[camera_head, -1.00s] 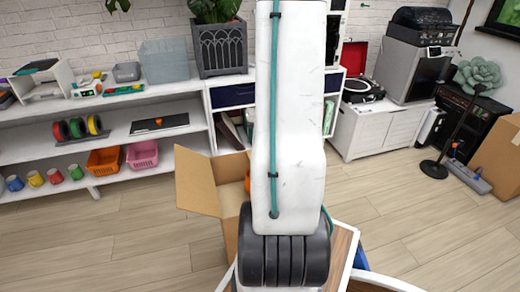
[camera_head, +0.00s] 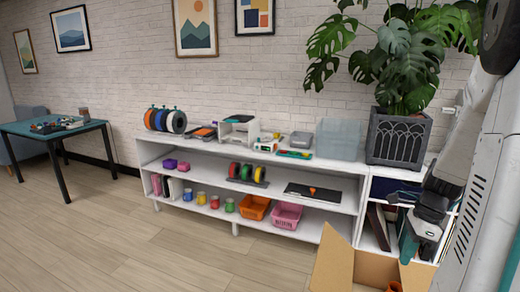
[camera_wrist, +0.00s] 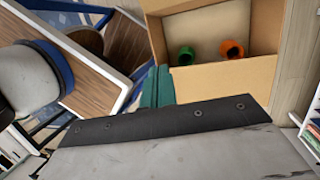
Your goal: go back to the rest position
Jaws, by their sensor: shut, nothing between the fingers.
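My gripper (camera_wrist: 157,88) shows in the wrist view as two teal fingers lying together, shut, with nothing between them. In the head view my gripper (camera_head: 408,247) hangs at the right, in front of the low shelf and above the open cardboard box. My white arm fills the right edge there. The fingers point toward the box in the wrist view, and whether they reach over its rim is hard to tell.
The cardboard box (camera_head: 333,266) holds a green item (camera_wrist: 186,55) and an orange item (camera_wrist: 232,49). A white shelf (camera_head: 330,233) with several baskets and spools stands along the wall. A dark table (camera_head: 52,133) stands far left. The floor (camera_head: 130,250) between is clear.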

